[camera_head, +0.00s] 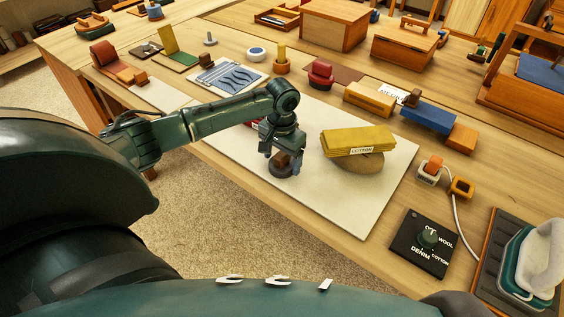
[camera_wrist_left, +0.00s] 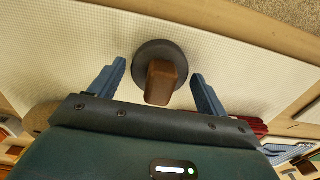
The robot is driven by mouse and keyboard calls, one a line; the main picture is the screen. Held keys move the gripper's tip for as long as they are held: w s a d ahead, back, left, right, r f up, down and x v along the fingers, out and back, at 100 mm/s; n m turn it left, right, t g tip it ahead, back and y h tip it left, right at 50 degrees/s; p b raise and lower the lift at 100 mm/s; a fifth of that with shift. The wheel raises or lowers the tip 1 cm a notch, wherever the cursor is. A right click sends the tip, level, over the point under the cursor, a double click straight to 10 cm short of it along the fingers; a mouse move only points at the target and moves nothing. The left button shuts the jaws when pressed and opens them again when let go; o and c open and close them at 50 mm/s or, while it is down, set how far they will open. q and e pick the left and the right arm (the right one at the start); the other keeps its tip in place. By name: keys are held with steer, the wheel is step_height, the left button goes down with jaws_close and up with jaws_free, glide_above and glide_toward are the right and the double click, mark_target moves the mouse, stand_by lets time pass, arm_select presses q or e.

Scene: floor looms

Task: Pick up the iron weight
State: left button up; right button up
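The iron weight (camera_head: 283,169) is a dark round disc with a brown block-shaped handle. It stands on the pale mat (camera_head: 330,205) near the table's front edge. My left gripper (camera_head: 282,152) is directly above it, pointing down. In the left wrist view, the weight's disc (camera_wrist_left: 150,50) and handle are in plain sight. The blue-grey fingers of my left gripper (camera_wrist_left: 158,84) are spread to either side of the handle, with visible gaps on both sides. My right gripper is not in view.
A folded yellow cloth labelled cotton (camera_head: 358,140) lies on a brown rounded pad (camera_head: 360,162) just right of the weight. A dial panel (camera_head: 422,243) and a clothes iron (camera_head: 533,262) are at the right. The mat's front part is clear.

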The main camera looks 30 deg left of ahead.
arm_select(q)
steer(key=c, duration=1.2)
steer(key=shift+w+r, duration=0.1)
